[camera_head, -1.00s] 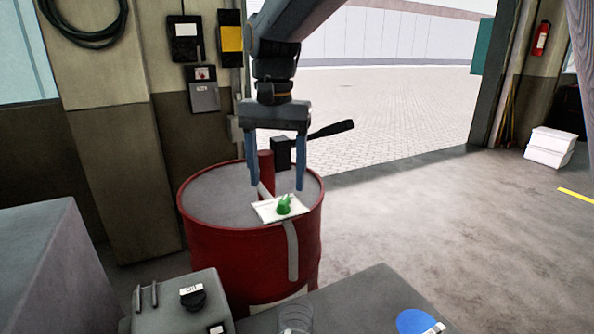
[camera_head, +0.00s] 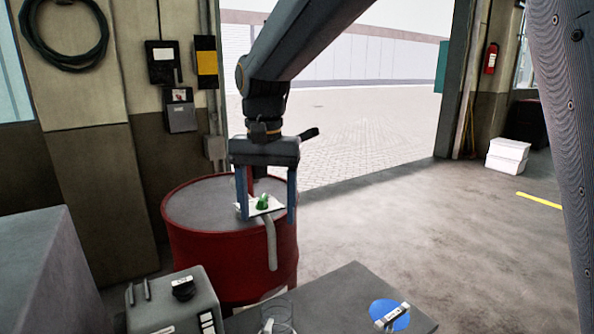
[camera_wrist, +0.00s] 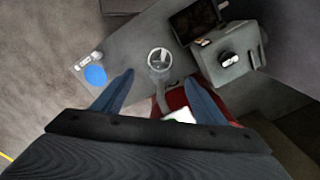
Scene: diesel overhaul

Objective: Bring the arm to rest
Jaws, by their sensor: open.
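My gripper (camera_head: 266,196) is open, its two blue fingers pointing down, with nothing held between them. In the head view it hangs in front of the red drum (camera_head: 225,245), and the drum's top shows behind the fingers. A white sheet or pad with a green item (camera_head: 263,202) on it lies on the drum top and shows between the fingers. In the wrist view the open fingers (camera_wrist: 160,92) frame a glass-like round vessel (camera_wrist: 159,60), and part of the white pad (camera_wrist: 180,115) shows near the gripper's base.
A grey bench (camera_head: 330,300) in front carries a clear vessel (camera_head: 277,318), a blue disc (camera_head: 388,313) with a small labelled item, and a grey device with a black knob (camera_head: 184,287). A black-handled pump lever (camera_head: 308,134) rises beside the drum. Open floor (camera_head: 400,225) lies to the right.

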